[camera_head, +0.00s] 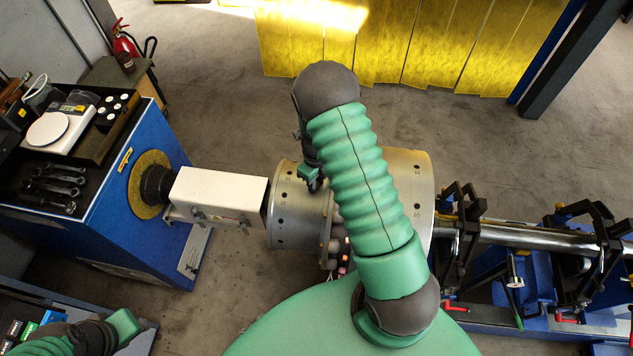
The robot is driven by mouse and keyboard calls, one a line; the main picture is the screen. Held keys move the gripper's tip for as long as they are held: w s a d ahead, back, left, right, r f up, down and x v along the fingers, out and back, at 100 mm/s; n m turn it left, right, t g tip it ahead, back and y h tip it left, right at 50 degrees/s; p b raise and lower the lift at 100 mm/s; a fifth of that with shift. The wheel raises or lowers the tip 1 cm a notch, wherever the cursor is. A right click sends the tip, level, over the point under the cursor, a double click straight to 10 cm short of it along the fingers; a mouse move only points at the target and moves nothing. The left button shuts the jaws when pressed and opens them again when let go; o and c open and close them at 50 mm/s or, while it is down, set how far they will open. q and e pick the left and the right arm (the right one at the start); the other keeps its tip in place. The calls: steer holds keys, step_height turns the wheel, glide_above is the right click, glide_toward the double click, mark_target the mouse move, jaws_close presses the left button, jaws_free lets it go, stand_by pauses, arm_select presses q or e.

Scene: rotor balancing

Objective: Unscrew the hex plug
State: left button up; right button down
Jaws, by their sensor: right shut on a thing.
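The rotor (410,180) is a large bright metal drum lying across the middle, with a row of small holes around its left end ring (285,215). My right arm reaches over it and hides much of its middle. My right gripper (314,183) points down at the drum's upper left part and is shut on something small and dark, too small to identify. I cannot make out the hex plug itself. Part of my left arm shows at the bottom left, with its green gripper (124,326) low in the corner; its fingertips are not clear.
A blue drive cabinet (120,225) stands left, joined to the rotor by a white guard (218,192). Wrenches (55,185) and a scale (48,128) lie on top. A shaft (530,236) runs right over blue supports. Yellow curtains (390,45) hang behind open floor.

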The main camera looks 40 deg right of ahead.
steer(key=shift+w+a+n, duration=0.15)
steer(key=shift+w+n, duration=0.05)
steer(key=shift+n, duration=1)
steer(key=n, duration=1)
steer(key=shift+w+d+r+n, duration=0.1)
steer(key=shift+w+d+n, duration=0.05)
steer(key=shift+d+n, duration=0.15)
steer(key=shift+n, duration=1.2)
steer(key=n, duration=0.2)
steer(key=shift+w+r+n, duration=0.1)
steer(key=shift+w+n, duration=0.05)
steer(key=shift+n, duration=0.25)
